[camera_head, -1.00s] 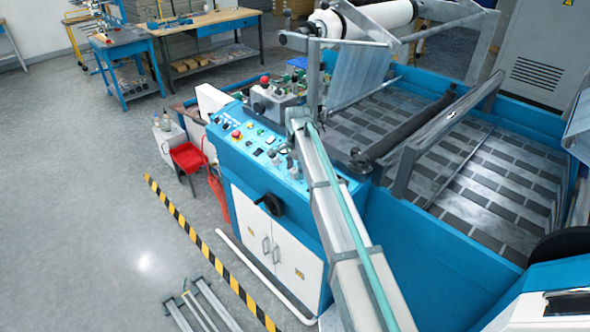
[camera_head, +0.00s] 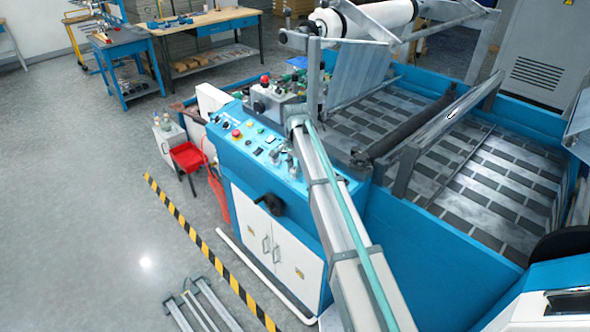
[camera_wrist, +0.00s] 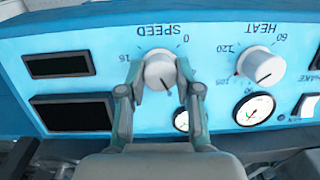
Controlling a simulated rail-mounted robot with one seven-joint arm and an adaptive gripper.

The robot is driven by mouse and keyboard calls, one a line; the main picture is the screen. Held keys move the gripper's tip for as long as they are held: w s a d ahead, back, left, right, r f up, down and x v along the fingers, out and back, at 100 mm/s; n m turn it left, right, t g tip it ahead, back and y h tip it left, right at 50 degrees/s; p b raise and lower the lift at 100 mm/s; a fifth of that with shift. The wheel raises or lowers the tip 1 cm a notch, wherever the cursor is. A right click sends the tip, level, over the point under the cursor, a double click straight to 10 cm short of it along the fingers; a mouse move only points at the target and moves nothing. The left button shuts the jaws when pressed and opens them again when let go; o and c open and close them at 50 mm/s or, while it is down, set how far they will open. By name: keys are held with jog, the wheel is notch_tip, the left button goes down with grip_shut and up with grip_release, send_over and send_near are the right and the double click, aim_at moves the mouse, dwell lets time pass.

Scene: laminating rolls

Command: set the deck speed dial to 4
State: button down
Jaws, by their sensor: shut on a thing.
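The speed dial (camera_wrist: 160,69) is a round white knob on the blue panel, under the word SPEED, which reads upside down in the wrist view. The figures 0 and 16 show beside it. A dark mark on the knob points toward the bottom right of that view. My gripper (camera_wrist: 158,82) has its two fingers on either side of this knob and is shut on it. In the head view my arm reaches to the blue control panel (camera_head: 240,138), and the gripper and dial are too small to make out clearly.
A similar HEAT knob (camera_wrist: 261,66) sits to the right of the speed dial in the wrist view. Below it is a round gauge (camera_wrist: 255,108). Two dark displays (camera_wrist: 72,112) are at left.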

aim_at(290, 175)
jog(key=n, duration=0.4)
jog(key=shift+w+g+h, duration=0.15)
jog(key=shift+g+h, duration=0.15)
jog(key=shift+h, duration=0.1)
jog(key=n+h, duration=0.1)
jog(key=n, duration=0.4)
jog(key=shift+a+b, duration=0.15)
jog(key=shift+b, duration=0.2)
jog(key=shift+n, duration=0.3)
jog(key=c, duration=0.8)
grip_release()
jog(key=shift+r, duration=0.15)
jog(key=r, duration=0.4)
jog(key=a+r, duration=0.1)
jog(key=r, duration=0.6)
jog(key=shift+w+a+r, duration=0.25)
jog(key=shift+a+r, duration=0.05)
jog(key=shift+a, duration=0.05)
